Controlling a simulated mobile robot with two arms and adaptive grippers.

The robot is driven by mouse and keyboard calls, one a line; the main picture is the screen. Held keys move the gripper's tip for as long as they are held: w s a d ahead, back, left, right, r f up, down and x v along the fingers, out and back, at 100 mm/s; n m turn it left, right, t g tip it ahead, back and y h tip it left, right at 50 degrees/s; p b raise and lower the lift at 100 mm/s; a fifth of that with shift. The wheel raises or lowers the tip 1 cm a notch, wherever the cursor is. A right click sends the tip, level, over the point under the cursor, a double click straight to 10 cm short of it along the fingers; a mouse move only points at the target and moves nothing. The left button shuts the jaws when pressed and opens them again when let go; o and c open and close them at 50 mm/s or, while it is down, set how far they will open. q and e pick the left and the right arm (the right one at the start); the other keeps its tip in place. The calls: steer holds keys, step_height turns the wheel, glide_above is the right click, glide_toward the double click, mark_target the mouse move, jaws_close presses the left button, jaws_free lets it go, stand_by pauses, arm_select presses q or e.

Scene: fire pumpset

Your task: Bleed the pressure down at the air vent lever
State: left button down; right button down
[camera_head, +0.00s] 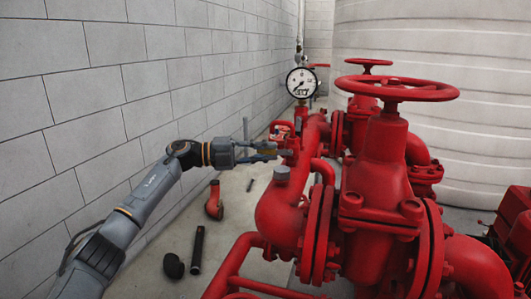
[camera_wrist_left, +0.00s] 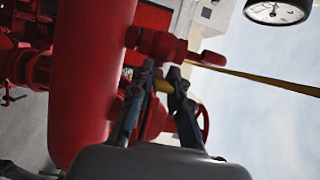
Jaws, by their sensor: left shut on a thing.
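My left gripper (camera_head: 277,152) reaches in from the left to the red pipework, just below the pressure gauge (camera_head: 301,83). A small red valve fitting (camera_wrist_left: 160,44) on the thick red pipe (camera_wrist_left: 88,75) is just beyond the fingertips. The fingers hide part of the lever, and its angle is hard to tell. The gauge's dark needle points to the lower left in the head view. My right gripper is not in view.
A large red valve with a handwheel (camera_head: 397,89) and flanged pipes fill the right side. The block wall (camera_head: 90,95) runs along the left.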

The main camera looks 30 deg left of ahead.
arm_select(q)
steer(key=c, duration=1.3)
jaws_free()
steer(key=shift+w, duration=0.1)
steer(key=shift+o, duration=0.2)
steer(key=v, duration=1.2)
